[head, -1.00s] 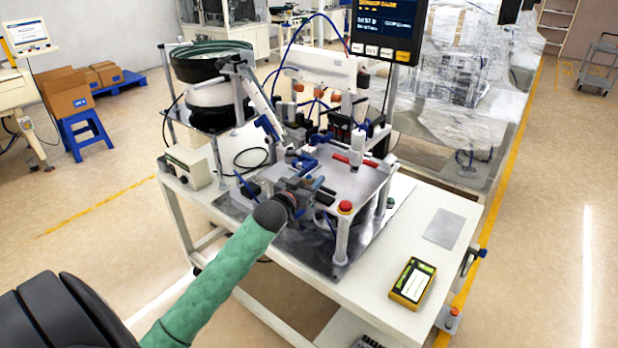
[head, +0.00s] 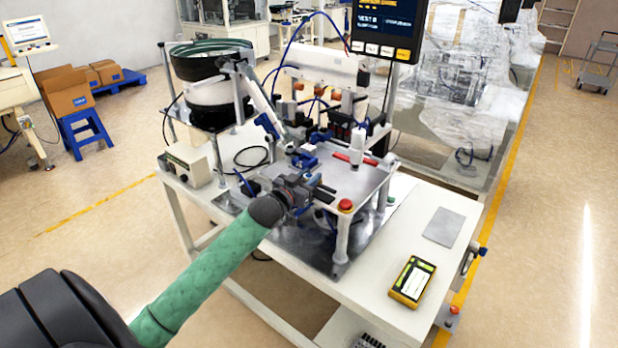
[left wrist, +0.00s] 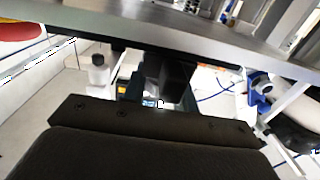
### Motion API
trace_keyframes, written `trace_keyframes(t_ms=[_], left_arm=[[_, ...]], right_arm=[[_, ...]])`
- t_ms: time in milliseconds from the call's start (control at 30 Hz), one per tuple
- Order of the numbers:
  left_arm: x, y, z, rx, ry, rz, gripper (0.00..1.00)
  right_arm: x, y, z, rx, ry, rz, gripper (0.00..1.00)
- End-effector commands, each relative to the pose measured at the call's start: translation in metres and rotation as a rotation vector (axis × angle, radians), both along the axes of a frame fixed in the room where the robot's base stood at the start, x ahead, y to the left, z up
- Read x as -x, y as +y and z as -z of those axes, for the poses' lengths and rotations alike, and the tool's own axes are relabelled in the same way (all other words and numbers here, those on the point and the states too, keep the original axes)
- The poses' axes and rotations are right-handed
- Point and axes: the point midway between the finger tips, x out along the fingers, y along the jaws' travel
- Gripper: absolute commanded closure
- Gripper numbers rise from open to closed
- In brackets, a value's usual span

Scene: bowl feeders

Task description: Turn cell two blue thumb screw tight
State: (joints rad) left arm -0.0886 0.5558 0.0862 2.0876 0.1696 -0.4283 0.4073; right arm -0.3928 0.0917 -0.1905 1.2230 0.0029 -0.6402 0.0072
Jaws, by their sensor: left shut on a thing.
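My left gripper (head: 322,189) is at the front edge of the cell's raised metal plate (head: 352,187), its dark jaws pointing right and away from me. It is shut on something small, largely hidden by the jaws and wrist. In the left wrist view the dark jaws (left wrist: 165,82) reach in beside the plate edge (left wrist: 200,48), with a small blue spot (left wrist: 150,103) near them, which fits the blue thumb screw. I cannot make out the screw's full shape or how far it is turned. My right gripper is not in view.
A red stop button (head: 345,205) sits on the plate's near corner. The bowl feeder (head: 212,62) and its track stand behind left. A yellow handheld device (head: 411,281) and a grey sheet (head: 443,227) lie on the clear right of the white table (head: 385,320).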

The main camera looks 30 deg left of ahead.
Motion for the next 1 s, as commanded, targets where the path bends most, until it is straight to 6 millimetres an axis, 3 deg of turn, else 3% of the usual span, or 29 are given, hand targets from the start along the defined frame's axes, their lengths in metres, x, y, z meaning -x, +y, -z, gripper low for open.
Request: trace_keyframes(t_ms=[367, 700, 1000], left_arm=[[0.000, 0.001, 0.000, -0.005, 0.001, 0.141, 0.94], [0.000, 0.001, 0.000, -0.006, 0.000, 0.263, 0.94], [-0.001, 0.001, 0.000, -0.005, -0.001, 0.361, 0.94]], right_arm=[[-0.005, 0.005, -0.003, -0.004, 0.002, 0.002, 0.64], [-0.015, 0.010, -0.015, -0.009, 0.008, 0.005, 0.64], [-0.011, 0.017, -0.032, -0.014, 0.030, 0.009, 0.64]])
